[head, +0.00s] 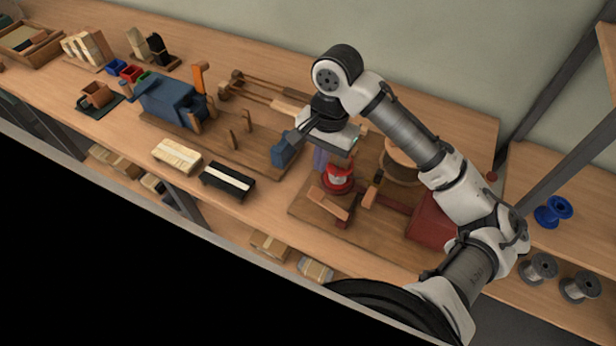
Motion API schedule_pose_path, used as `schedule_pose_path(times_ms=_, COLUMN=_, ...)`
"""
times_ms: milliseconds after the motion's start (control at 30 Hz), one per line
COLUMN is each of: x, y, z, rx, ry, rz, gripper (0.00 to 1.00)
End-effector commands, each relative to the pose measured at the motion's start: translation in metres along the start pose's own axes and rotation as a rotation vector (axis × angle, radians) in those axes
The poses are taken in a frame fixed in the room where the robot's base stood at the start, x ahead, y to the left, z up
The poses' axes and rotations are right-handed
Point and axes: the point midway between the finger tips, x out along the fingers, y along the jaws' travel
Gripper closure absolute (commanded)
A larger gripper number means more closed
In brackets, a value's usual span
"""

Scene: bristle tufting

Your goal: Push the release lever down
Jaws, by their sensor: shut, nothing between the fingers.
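My gripper (328,142) is in the head view, pointing down above the wooden board at centre right, beside a blue end block (285,152). Its jaws are shut and empty; the fingertips are hard to make out. An upright orange lever (200,78) stands at the right end of the blue machine (168,100), well to the left of my gripper. A wooden lever-like bar (328,203) lies tilted at the front of the red fixture (430,222), below my gripper. I cannot tell for certain which is the release lever.
A red-and-white spool (338,178) and a round wooden piece (400,160) stand close to my gripper. A pale brush block (177,155) and a dark-edged one (228,182) lie at the front edge. Small trays sit at the far left; spools (553,211) at right.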

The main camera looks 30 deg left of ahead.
Motion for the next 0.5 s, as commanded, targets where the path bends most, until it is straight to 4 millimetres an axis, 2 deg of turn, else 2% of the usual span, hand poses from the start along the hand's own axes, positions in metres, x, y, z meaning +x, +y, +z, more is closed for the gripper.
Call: schedule_pose_path(times_ms=500, x=0.0048, y=0.0056, z=0.003, rx=0.009, ry=0.002, rz=0.044, gripper=1.0)
